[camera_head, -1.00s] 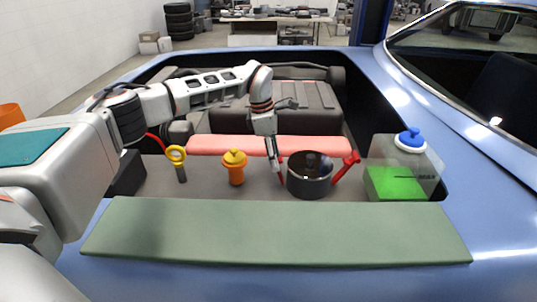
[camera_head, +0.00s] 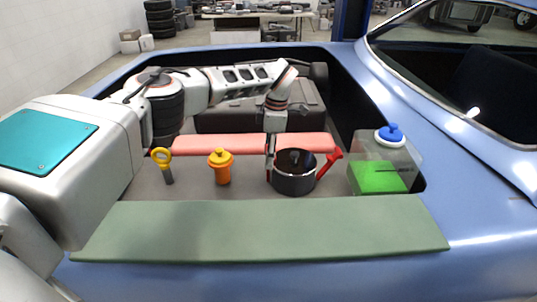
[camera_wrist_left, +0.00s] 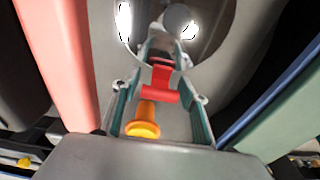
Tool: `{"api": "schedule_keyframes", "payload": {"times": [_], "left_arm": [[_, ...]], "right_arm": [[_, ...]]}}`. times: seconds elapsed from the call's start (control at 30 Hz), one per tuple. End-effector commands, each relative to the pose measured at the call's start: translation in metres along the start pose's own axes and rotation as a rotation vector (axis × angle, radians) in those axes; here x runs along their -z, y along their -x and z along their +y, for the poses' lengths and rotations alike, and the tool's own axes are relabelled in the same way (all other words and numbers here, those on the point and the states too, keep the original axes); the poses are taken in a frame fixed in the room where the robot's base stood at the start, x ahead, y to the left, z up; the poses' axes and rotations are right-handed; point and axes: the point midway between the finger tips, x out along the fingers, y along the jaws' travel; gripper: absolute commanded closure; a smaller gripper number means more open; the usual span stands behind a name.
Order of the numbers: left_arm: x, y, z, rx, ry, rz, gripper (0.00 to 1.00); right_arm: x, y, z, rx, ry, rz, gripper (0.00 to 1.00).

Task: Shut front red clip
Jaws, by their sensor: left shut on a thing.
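A dark round housing (camera_head: 294,182) with a glossy top stands in the engine bay. A red clip (camera_head: 330,166) on its right side leans outward, away from the wall. Another red clip (camera_wrist_left: 162,84) is on its left side, between my fingers in the left wrist view. My left gripper (camera_head: 270,174) reaches down at the left side of the housing and is shut on that clip. In the head view the fingers mostly hide it, and I cannot tell whether it is latched. My right gripper is not in view.
An orange filler with a cap (camera_head: 221,168) and a yellow-ringed dipstick (camera_head: 163,163) stand left of the housing. A clear tank with green fluid (camera_head: 380,176) stands right. A pink bar (camera_head: 210,144) runs behind, a green mat (camera_head: 260,230) in front.

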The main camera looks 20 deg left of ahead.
Motion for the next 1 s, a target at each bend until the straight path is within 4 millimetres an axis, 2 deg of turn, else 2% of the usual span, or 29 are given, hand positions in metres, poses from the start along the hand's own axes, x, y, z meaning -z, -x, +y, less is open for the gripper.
{"api": "schedule_keyframes", "payload": {"times": [0.1, 0.13, 0.17, 0.5, 0.63, 0.77, 1.0], "left_arm": [[-0.001, 0.0, 0.0, -0.002, -0.003, 0.0, 0.95], [-0.001, 0.0, 0.0, -0.002, -0.003, -0.001, 0.49], [-0.001, 0.0, 0.0, -0.002, -0.003, -0.001, 0.41], [-0.001, 0.001, 0.0, -0.001, -0.002, -0.001, 0.4], [-0.001, 0.009, 0.0, -0.002, -0.002, -0.002, 0.4], [-0.001, 0.029, 0.001, -0.005, -0.001, -0.001, 0.4], [-0.001, 0.079, 0.0, -0.006, -0.003, -0.001, 0.4]], "right_arm": [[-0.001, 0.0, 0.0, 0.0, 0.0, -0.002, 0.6], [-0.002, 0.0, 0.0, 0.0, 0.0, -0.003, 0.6], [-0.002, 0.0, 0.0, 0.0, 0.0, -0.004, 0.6], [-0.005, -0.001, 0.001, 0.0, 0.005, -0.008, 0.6], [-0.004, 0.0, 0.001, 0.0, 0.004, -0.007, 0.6], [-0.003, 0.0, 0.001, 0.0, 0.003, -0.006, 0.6], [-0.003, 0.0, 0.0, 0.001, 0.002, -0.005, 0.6]]}}
